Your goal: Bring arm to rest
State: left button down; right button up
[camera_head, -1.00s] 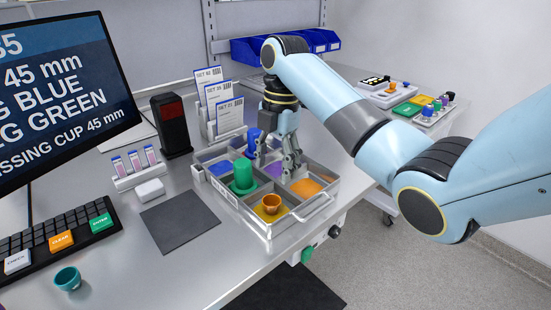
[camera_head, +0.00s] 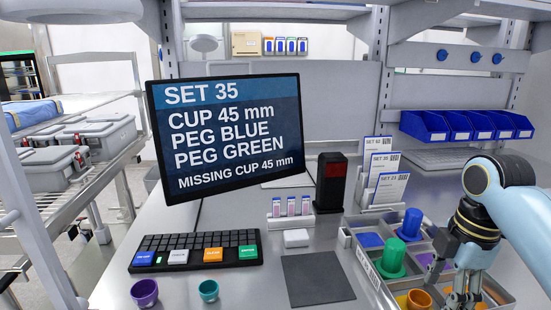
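My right gripper (camera_head: 462,296) points down over the right part of the compartment tray (camera_head: 372,275) at lower right. Its fingertips are near the bottom edge, and I cannot tell whether they are apart or hold anything. In the tray, a green peg (camera_head: 392,256) and a blue peg (camera_head: 411,223) stand upright, and an orange cup (camera_head: 417,299) sits in a front compartment. The monitor (camera_head: 230,135) reads SET 35, cup 45 mm, peg blue, peg green, missing cup 45 mm. My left gripper is not in view.
A purple cup (camera_head: 145,292) and a teal cup (camera_head: 208,290) stand before the keyboard (camera_head: 196,251). A dark mat (camera_head: 317,279) lies bare left of the tray. A black device (camera_head: 331,182) and card holder (camera_head: 380,189) stand behind. Blue bins (camera_head: 465,126) hang at right.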

jog(key=s+a+r+m+t+h, duration=0.1)
jog(key=s+a+m+t, duration=0.2)
jog(key=s+m, duration=1.6)
jog(key=s+d+f+n+g+b, duration=0.2)
jog(key=f+b, duration=0.7)
jog(key=f, duration=2.5)
jog(key=s+d+f+b, duration=0.1)
jog(key=s+f+b, duration=0.6)
jog(key=s+f, duration=1.4)
notch_tip(320, 180, down, 3)
jog(key=shift+f, duration=0.1)
